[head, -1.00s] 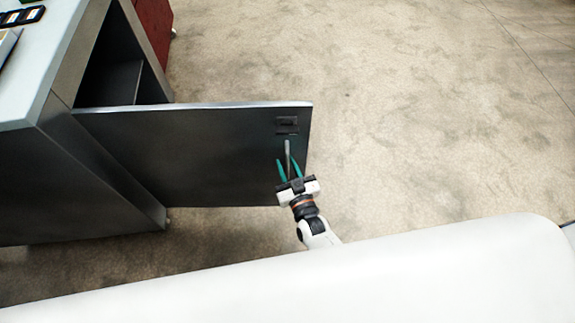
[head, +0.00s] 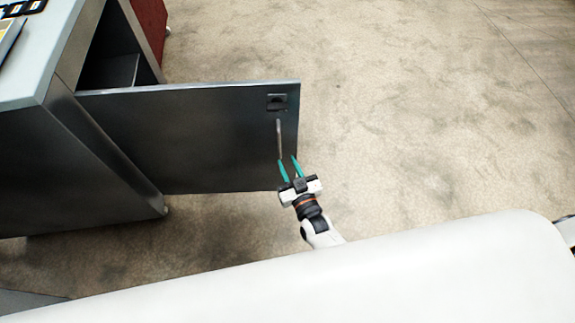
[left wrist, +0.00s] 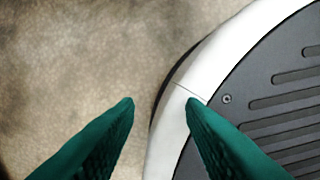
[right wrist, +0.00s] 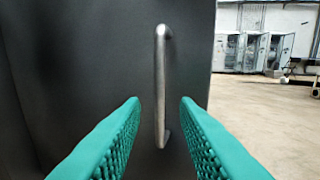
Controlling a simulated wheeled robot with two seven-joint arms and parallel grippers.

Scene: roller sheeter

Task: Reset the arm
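My right gripper (head: 289,164) is open and empty, its green fingers pointing at the dark cabinet door (head: 190,140), which stands open. The door's metal bar handle (head: 279,138) is just ahead of the fingertips; in the right wrist view the upright handle (right wrist: 160,88) shows in the gap between the fingers (right wrist: 160,108), apart from both. My left gripper (left wrist: 160,102) is open and empty in the left wrist view, above the floor and beside my own base. It is out of the head view.
The grey cabinet (head: 60,130) with a pale countertop (head: 35,70) stands at the left, and a red unit (head: 150,25) is behind it.

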